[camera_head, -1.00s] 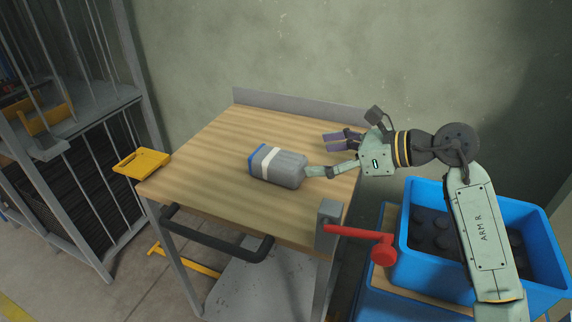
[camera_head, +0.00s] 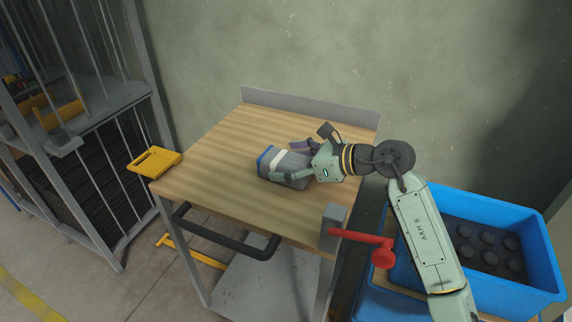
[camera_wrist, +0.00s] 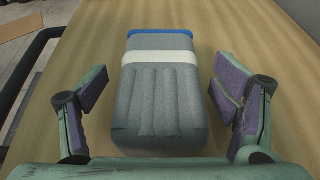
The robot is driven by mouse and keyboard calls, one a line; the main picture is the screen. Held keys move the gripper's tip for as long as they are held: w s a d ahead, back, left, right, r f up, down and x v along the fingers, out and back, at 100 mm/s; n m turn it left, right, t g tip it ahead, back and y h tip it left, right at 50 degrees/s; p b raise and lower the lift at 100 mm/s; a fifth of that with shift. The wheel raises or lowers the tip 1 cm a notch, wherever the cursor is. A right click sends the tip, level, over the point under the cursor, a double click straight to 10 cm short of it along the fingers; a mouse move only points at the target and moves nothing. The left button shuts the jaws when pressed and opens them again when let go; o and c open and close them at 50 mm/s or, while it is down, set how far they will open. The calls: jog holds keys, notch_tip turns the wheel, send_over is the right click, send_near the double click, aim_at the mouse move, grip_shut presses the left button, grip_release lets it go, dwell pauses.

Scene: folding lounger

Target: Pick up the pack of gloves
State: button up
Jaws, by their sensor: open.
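The pack of gloves is a grey block with a white band and a blue end. It lies on the wooden tabletop, partly behind my gripper in the head view (camera_head: 266,166). In the wrist view the pack (camera_wrist: 160,95) lies lengthwise between the two fingers, its blue end farthest away. My gripper (camera_head: 290,162) is open around the pack's near part, with one finger on each side. In the wrist view my gripper (camera_wrist: 160,105) shows purple pads with a gap to the pack on both sides.
The wooden workbench (camera_head: 215,165) has free room around the pack and a low grey back rim (camera_head: 310,108). A red-handled vise (camera_head: 362,238) sits at its right front corner. A yellow tray (camera_head: 155,160) is at the left. A blue crate (camera_head: 505,280) stands at the right.

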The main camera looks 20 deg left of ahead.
jog(key=c, duration=1.3)
